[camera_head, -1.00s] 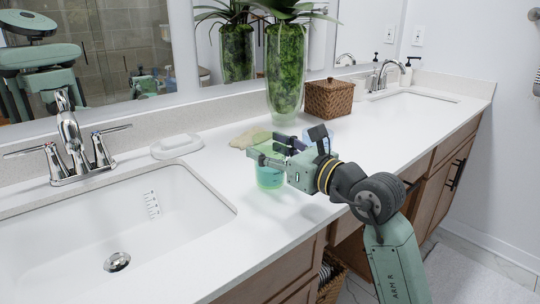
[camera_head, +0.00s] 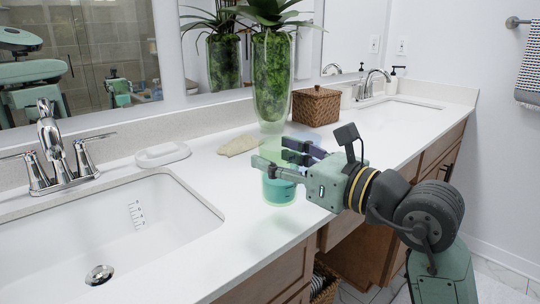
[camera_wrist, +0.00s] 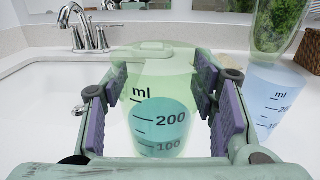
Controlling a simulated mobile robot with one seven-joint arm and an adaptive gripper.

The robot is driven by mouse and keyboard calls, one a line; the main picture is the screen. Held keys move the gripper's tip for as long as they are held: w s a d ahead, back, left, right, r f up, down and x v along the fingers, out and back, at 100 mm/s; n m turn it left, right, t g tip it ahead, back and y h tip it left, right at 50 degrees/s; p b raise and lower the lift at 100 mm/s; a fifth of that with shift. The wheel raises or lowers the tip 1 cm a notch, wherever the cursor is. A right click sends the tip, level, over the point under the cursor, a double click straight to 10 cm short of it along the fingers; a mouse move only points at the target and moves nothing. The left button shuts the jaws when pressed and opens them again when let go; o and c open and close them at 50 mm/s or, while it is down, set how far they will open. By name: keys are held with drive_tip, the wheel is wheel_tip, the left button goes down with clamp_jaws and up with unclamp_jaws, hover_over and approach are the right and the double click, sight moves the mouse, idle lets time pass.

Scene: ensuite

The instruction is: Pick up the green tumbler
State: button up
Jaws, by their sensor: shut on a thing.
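The green tumbler (camera_head: 279,191) is clear pale green with teal contents in its lower part. It is upright above the counter near the front edge, between the fingers of my gripper (camera_head: 272,153). In the wrist view, the tumbler (camera_wrist: 158,118) shows ml marks at 200 and 100, with the purple finger pads of my gripper (camera_wrist: 160,105) on either side. My gripper is shut on it. A faint green patch lies on the counter below it; I cannot tell how far its base is from the counter.
A clear bluish tumbler (camera_wrist: 270,100) stands just right of my gripper. The near sink (camera_head: 125,235) is at left. The counter between has free room.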

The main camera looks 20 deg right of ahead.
sight(283, 163)
drive_tip(key=shift+s+d+r+b, duration=0.15)
drive_tip(key=shift+s+b, duration=0.1)
drive_tip(key=shift+s, duration=1.25)
drive_tip(key=shift+s+d+r+b, duration=0.1)
drive_tip(key=shift+s+r+b, duration=0.1)
drive_tip(key=shift+s, duration=1.45)
drive_tip(key=shift+d, duration=0.1)
